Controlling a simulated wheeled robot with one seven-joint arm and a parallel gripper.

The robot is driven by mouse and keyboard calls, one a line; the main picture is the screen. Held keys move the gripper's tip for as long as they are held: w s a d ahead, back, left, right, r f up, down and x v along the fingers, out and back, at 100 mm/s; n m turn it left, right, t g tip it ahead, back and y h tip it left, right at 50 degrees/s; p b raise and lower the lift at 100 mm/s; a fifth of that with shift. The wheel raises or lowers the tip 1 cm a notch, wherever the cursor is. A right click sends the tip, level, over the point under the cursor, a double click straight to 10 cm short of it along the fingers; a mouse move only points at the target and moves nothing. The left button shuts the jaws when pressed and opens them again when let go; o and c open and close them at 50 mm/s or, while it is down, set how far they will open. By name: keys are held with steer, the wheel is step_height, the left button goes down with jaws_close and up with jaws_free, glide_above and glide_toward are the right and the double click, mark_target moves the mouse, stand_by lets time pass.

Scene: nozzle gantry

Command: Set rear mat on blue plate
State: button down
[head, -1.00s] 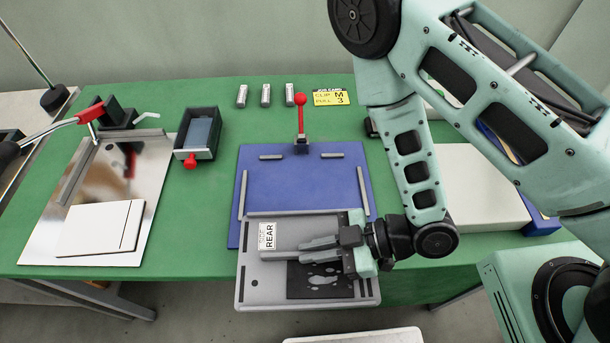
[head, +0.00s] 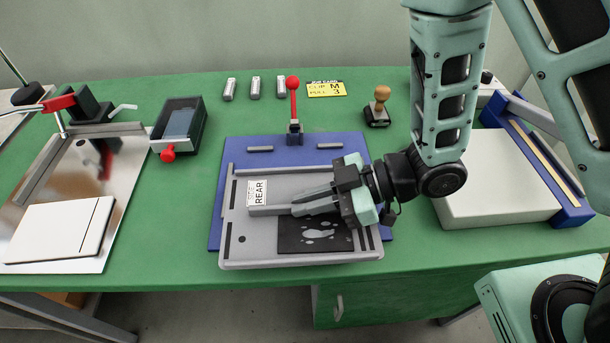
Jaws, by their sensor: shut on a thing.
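The rear mat is a grey tray-like plate (head: 236,250) with a white label reading REAR and a black patch with pale blotches. It lies over the front and middle of the blue plate (head: 311,143), covering most of it. I cannot tell whether it rests flat or hovers just above. Its front edge reaches past the blue plate's front edge. My gripper (head: 300,208) is shut on the rear mat at its raised grey bar, coming from the right. The blue plate's two back stops and red-knobbed lever (head: 293,105) show behind the mat; its side stops are mostly hidden.
A steel plate (head: 110,205) with a white board and red clamp is at left. A dark bin (head: 180,125) with a red knob stands beside it. Small metal cylinders, a yellow card (head: 326,89) and a wooden-handled stamp (head: 379,105) are behind. A white block (head: 495,180) is at right.

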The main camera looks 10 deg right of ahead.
mark_target(306, 167)
steer(key=w, duration=0.4)
steer(key=shift+d+r, duration=0.1)
steer(key=shift+w+d+p, duration=0.1)
steer(key=shift+w+p, duration=0.2)
steer(key=shift+w, duration=2.4)
steer(key=shift+s+f, duration=0.15)
steer(key=shift+f, duration=0.65)
